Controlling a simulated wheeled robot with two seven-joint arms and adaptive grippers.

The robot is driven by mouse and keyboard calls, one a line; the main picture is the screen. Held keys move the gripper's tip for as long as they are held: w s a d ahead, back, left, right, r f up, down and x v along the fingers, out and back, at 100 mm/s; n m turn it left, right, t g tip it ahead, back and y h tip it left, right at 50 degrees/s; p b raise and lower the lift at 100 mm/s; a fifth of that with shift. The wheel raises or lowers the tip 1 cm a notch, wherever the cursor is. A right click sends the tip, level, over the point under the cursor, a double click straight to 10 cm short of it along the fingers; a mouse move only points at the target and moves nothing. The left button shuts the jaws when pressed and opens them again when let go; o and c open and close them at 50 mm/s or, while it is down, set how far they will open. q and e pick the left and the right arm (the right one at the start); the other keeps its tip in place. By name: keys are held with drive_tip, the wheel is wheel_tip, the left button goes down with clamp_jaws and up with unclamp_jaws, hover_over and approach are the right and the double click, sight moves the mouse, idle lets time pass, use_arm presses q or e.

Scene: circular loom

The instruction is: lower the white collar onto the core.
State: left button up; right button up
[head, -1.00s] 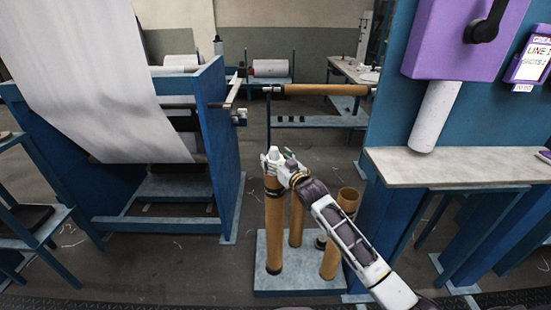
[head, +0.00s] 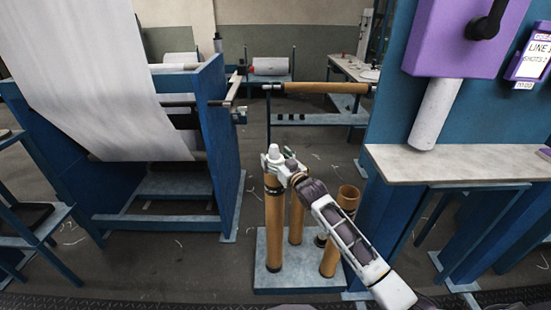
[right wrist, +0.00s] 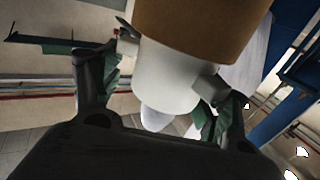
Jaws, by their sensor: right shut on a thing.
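The white collar (head: 274,151) is at the top of the tall brown core (head: 273,225), which stands upright on a pale blue base. My right gripper (head: 280,164) is at the core's top, shut on the collar. In the right wrist view, the collar (right wrist: 165,78) sits between the green-padded fingers of the right gripper (right wrist: 163,95). Its wide end meets the edge of the brown core (right wrist: 190,25); whether it is fully seated cannot be told. A narrower pale nose sticks out from its other end. My left gripper is not in view.
Two more brown tubes stand close by on the blue base plate (head: 275,287), one of them an open tube (head: 346,215) beneath my right arm. A blue frame with white fabric (head: 85,75) is on the left. A grey shelf (head: 460,165) is on the right.

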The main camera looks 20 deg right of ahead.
drive_tip(key=shift+d+f, duration=0.3)
drive_tip(key=shift+f, duration=0.25)
drive_tip(key=o, duration=1.8)
drive_tip(key=shift+s+d+r, duration=0.1)
drive_tip(key=shift+d, duration=0.05)
drive_tip(key=shift+a, duration=0.2)
drive_tip(key=shift+s, duration=0.2)
drive_tip(key=shift+v, duration=5.8)
drive_tip(key=shift+r, duration=0.1)
